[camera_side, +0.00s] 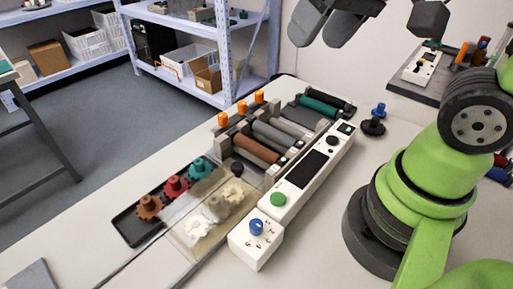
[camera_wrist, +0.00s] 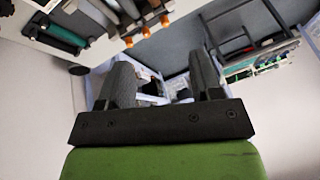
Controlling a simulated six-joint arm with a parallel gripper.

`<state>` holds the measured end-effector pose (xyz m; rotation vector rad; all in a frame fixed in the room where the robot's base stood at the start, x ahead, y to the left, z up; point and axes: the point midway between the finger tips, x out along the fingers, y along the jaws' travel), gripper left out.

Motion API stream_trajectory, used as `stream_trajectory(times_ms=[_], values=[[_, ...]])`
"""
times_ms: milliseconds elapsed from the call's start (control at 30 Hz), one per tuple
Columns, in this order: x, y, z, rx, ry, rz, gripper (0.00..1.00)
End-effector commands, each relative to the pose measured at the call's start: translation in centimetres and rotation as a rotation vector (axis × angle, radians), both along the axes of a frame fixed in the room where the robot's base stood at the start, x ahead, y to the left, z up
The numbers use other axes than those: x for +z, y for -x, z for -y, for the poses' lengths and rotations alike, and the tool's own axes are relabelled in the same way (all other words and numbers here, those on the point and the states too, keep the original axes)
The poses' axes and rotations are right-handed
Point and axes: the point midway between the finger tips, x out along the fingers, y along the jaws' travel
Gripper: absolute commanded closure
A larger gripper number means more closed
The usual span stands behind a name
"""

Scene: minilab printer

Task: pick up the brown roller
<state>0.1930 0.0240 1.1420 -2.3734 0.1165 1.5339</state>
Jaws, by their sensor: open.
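The brown roller (camera_side: 256,149) lies in the printer unit in the middle of the table in the side view, between the grey roller and the clear-covered section with gears. It looks seated between end supports, with an orange knob behind its far end. In the wrist view a brown piece shows at the top edge, but I cannot tell for sure that it is the roller. My gripper (camera_side: 325,24) is open and empty, high above the table near the back wall. Its two dark fingers (camera_wrist: 164,75) stand wide apart in the wrist view, with nothing between them.
Grey rollers (camera_side: 273,138) lie beside the brown one, and a green roller (camera_side: 319,104) lies at the back. Orange knobs (camera_side: 242,107) stand along the far side. A white control box (camera_side: 306,180) runs along the near side. A black tray (camera_side: 131,225) holds coloured gears.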

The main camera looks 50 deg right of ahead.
Motion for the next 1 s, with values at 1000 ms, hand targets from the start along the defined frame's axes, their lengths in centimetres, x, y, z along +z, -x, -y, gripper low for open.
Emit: stream_trajectory(times_ms=[1000], values=[[-20.2,-10.8,-1.1,0.249,0.321,-0.446,0.41]])
